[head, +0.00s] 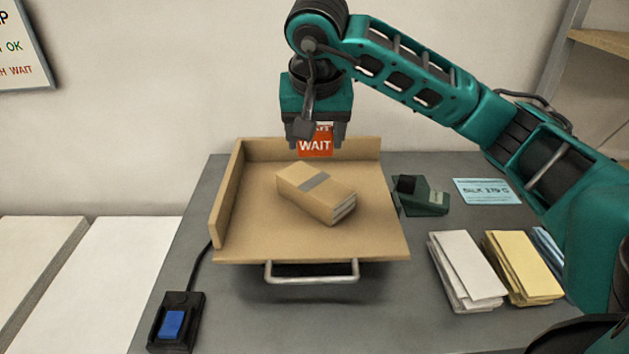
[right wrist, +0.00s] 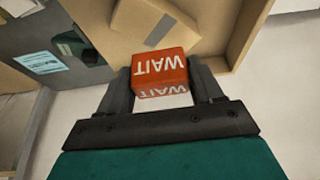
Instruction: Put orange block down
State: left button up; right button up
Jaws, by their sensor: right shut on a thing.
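The orange block (head: 315,145) is orange-red with the word WAIT on its faces. My right gripper (head: 317,140) is shut on it and points down, above the back part of the wooden tray (head: 370,235). The block and both fingers also show close up in the right wrist view, with the block (right wrist: 160,72) between the fingertips of the right gripper (right wrist: 160,80). In the head view the block's top is partly hidden by the gripper. I cannot tell its exact height over the tray. My left gripper is not in view.
A brown paper-wrapped packet (head: 310,195) lies in the tray's middle. The tray has raised back and left walls and a front metal handle (head: 312,272). A green device (head: 422,195), paper stacks (head: 468,270) and a blue-button pedal (head: 174,323) stand around it.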

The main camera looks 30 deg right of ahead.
aim_at(316, 145)
notch_tip(316, 145, down, 4)
jog(key=shift+r, duration=0.15)
notch_tip(316, 145, down, 3)
jog(key=shift+f, duration=0.2)
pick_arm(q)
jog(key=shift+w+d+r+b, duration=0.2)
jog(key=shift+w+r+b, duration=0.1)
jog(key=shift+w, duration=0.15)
pick_arm(e)
jog(key=shift+f, duration=0.45)
jog(key=shift+f, duration=0.25)
jog(key=o, duration=1.1)
jog(key=shift+r, duration=0.1)
jog(key=shift+c, duration=0.2)
